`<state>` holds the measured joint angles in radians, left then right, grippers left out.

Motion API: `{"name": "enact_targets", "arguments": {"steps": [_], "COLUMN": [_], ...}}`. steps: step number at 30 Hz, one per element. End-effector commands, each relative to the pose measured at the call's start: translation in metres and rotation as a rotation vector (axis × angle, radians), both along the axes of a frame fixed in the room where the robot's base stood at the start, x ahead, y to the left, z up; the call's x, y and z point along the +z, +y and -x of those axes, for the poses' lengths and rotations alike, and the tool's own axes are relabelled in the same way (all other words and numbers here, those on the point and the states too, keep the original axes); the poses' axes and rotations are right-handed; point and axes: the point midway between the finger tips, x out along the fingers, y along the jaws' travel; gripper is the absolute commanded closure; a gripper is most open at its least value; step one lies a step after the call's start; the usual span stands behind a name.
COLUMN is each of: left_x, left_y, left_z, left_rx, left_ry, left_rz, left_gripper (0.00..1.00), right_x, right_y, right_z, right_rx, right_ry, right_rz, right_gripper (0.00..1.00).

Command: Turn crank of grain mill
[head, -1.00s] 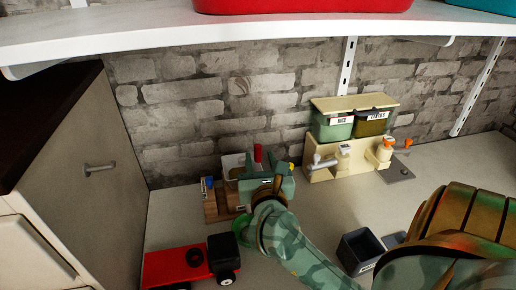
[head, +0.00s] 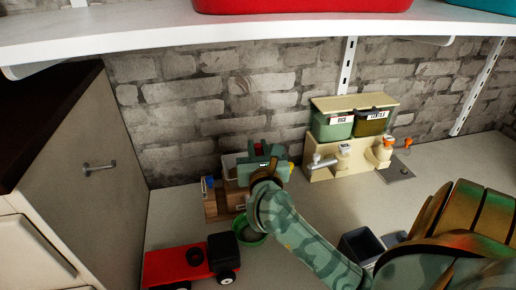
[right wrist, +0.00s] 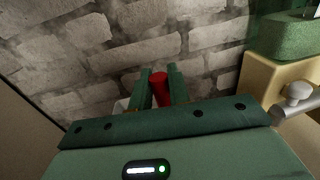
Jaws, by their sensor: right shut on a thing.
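The grain mill (head: 235,196) has a wooden body and stands at the back of the counter, against the brick wall. My right gripper (head: 261,149) is at the upper right of the mill, with its fingers pointing toward the wall. It is shut on the red crank handle; in the right wrist view the red handle (right wrist: 160,92) stands between the two green fingers. The gripper and wrist hide the crank arm and part of the mill. A green bowl (head: 246,240) sits in front of the mill, partly behind my arm. My left gripper is out of view.
A red toy truck (head: 180,267) stands front left of the mill. A cream dispenser (head: 325,171) with green bins is to the right. A dark box (head: 360,246) lies by my right arm. A white shelf (head: 150,32) spans above; a cabinet (head: 75,145) closes the left.

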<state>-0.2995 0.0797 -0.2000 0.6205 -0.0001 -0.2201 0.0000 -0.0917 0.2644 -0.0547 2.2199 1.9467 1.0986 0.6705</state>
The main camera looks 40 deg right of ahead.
Motion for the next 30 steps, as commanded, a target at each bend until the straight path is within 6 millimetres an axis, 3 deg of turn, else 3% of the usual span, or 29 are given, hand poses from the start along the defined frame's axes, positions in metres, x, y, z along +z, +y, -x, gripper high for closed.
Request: {"name": "enact_targets", "arguments": {"steps": [10,30], "left_x": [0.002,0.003], "left_y": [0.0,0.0], "left_z": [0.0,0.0], "left_rx": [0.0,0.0], "left_ry": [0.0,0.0], "left_rz": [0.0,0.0], "left_gripper": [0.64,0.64], "right_x": [0.0,-0.001], "right_y": [-0.005,-0.013], "right_z": [-0.004,-0.025], "right_rx": [0.139,0.678], "right_ry": [0.005,0.006], "right_rz": [0.007,0.002], "right_gripper": [1.0,1.0]}}
